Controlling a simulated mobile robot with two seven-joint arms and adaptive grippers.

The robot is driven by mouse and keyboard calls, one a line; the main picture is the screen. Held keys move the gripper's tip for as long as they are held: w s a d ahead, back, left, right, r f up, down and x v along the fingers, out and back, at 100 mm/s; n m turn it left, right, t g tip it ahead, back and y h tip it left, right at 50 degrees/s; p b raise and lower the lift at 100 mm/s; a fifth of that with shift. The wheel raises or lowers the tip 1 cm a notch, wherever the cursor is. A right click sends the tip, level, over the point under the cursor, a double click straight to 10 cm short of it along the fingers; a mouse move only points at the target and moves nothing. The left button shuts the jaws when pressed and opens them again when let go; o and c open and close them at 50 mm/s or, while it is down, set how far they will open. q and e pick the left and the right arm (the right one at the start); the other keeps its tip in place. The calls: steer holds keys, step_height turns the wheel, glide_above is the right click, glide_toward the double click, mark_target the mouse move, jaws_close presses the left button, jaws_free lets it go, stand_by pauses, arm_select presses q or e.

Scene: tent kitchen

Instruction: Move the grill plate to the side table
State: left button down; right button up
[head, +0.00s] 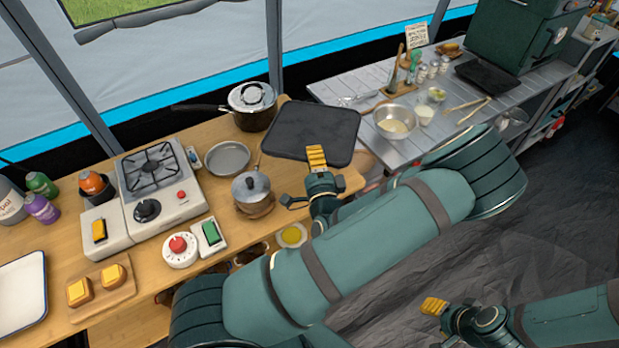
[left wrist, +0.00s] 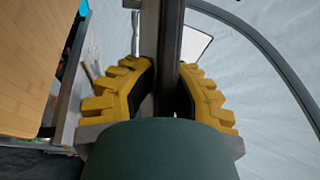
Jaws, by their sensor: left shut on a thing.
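The grill plate (head: 300,128), a dark flat rectangular slab, is over the right end of the wooden table (head: 375,192), its right part reaching toward the side table. My left gripper (head: 316,157) is shut on its near edge. In the left wrist view the plate (left wrist: 168,50) shows edge-on between the yellow fingers (left wrist: 165,95). The side table (head: 345,84) is grey and slatted, at the upper right. My right gripper (head: 436,307) is low on the right, over the dark floor and away from the objects; its opening is unclear.
A mixing bowl (head: 395,122), utensils, small jars and a dark tray (head: 487,77) occupy the side table. Its far-left surface looks mostly bare.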

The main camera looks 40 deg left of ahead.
arm_select(q)
step_height(320, 180, down, 10)
steer(key=b, duration=0.1)
steer(key=shift+s+a+y+b, duration=0.2)
steer(key=shift+s+y+b, duration=0.1)
steer(key=shift+s+b, duration=0.1)
steer(key=shift+f, duration=0.25)
steer(key=c, duration=1)
jaws_free()
